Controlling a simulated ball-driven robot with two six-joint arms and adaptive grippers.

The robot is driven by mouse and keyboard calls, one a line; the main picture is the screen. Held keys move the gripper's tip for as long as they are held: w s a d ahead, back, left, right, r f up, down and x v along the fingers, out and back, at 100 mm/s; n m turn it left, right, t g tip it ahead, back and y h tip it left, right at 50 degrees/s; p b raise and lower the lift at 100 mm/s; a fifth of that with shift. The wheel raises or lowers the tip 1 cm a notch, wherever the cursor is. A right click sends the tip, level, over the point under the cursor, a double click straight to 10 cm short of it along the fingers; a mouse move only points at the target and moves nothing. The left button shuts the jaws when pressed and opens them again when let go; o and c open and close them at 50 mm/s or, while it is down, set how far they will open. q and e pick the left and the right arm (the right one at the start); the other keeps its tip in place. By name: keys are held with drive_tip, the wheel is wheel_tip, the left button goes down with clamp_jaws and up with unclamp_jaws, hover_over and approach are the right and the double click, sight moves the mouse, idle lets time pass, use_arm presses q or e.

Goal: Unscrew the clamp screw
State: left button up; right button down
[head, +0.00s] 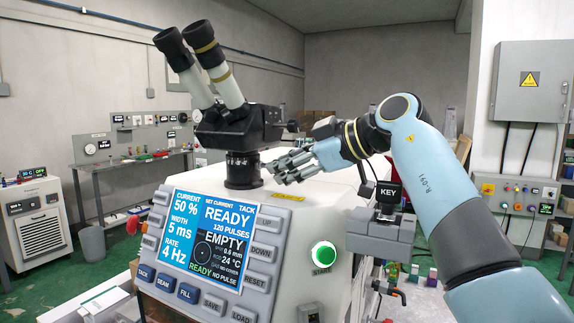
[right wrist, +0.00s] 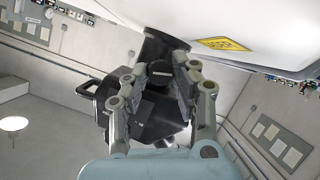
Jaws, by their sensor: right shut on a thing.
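A black microscope head with two eyepieces (head: 222,70) stands on a short black post (head: 242,170) on top of the white machine. My right gripper (head: 286,166) reaches in from the right beside this post. In the right wrist view my right gripper (right wrist: 158,80) has its fingers around a round black knob, the clamp screw (right wrist: 160,71). The gripper is shut on it. In the head view the fingers hide the screw. How far the screw is turned cannot be told. My left gripper is in neither view.
The machine's control panel (head: 213,241) shows READY and EMPTY, with a green START button (head: 323,255) to its right. A grey KEY switch box (head: 381,234) sits below my right forearm. A yellow warning label (right wrist: 224,44) is close to the gripper.

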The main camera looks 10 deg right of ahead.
idle(0.3)
drive_tip(key=c, duration=1.1)
unclamp_jaws()
drive_tip(key=v, duration=1.2)
drive_tip(key=shift+w, duration=0.1)
